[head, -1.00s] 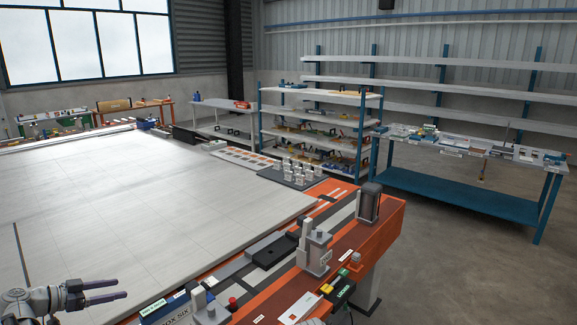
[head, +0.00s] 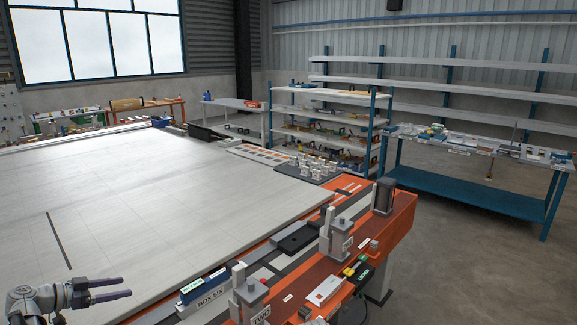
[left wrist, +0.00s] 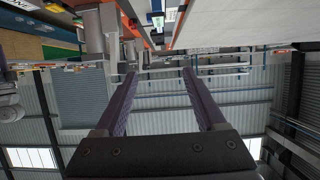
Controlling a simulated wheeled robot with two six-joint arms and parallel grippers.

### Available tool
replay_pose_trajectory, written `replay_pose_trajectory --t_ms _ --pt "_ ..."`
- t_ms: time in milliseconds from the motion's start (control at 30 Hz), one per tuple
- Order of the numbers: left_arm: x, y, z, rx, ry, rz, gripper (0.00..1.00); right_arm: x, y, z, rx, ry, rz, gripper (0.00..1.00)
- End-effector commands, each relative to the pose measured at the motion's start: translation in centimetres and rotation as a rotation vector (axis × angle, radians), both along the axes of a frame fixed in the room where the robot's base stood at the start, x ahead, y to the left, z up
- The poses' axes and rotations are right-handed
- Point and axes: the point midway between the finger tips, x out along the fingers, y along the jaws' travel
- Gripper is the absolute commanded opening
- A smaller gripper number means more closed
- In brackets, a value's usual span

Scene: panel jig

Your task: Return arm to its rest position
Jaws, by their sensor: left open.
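My left gripper (head: 128,289) is at the lower left of the head view, over the near part of the large pale panel (head: 140,200). Its two purple-grey fingers point right and hold nothing. In the left wrist view the fingers (left wrist: 160,75) are spread apart with empty space between them, and the room appears upside down behind them. My right gripper is not in view.
Shelving (head: 330,100) and a blue workbench (head: 470,192) stand behind. Floor at the right is clear.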

Motion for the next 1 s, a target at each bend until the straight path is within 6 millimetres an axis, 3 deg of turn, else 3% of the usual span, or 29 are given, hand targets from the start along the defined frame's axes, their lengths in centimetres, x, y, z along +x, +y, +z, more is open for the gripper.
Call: replay_pose_trajectory --t_ms 100,367,567,767,867,1000 --pt "0.1 -0.3 -0.1 -0.001 0.004 -0.003 0.72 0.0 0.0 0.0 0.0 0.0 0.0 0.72" --pt "0.6 -3.8 -1.3 -0.01 0.09 -0.031 0.72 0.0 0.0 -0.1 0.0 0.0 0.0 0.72" --pt "0.9 -8.0 -2.8 -0.013 0.191 -0.061 0.72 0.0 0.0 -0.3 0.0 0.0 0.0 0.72" --pt "0.7 -14.4 -5.1 0.0 0.354 -0.096 0.72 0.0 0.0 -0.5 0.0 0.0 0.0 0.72" --pt "0.0 -18.7 -6.6 0.02 0.463 -0.111 0.72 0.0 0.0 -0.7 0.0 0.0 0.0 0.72" --pt "-2.1 -26.1 -9.3 0.09 0.659 -0.115 0.72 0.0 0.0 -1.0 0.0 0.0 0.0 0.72"
